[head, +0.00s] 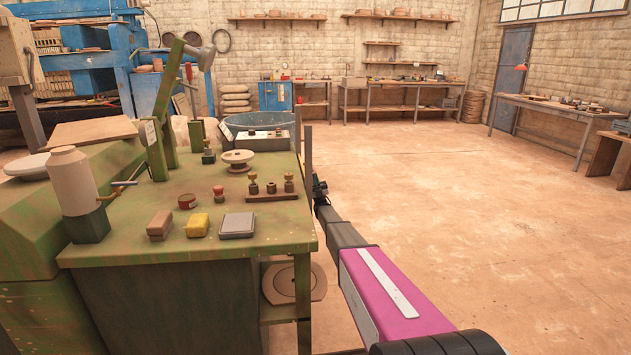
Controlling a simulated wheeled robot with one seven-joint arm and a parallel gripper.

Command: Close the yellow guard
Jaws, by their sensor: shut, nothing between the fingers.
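I cannot make out a yellow guard in the head view. A large blue press frame (150,90) stands at the back left, partly cut off by the picture edge and partly behind nearer things. My gripper (317,186) is small and dark at the far end of my arm, just off the right edge of the green table (150,240). It is shut and empty. A thin dark upright strip (308,150) stands close beside it at the table's edge; I cannot tell what it belongs to.
The green table holds a yellow block (197,225), a grey block (238,225), small stamps, a white jug (72,182) and a green lever stand (157,130). A blue tub (262,122) is behind it. The floor (430,190) to the right is clear up to the benches.

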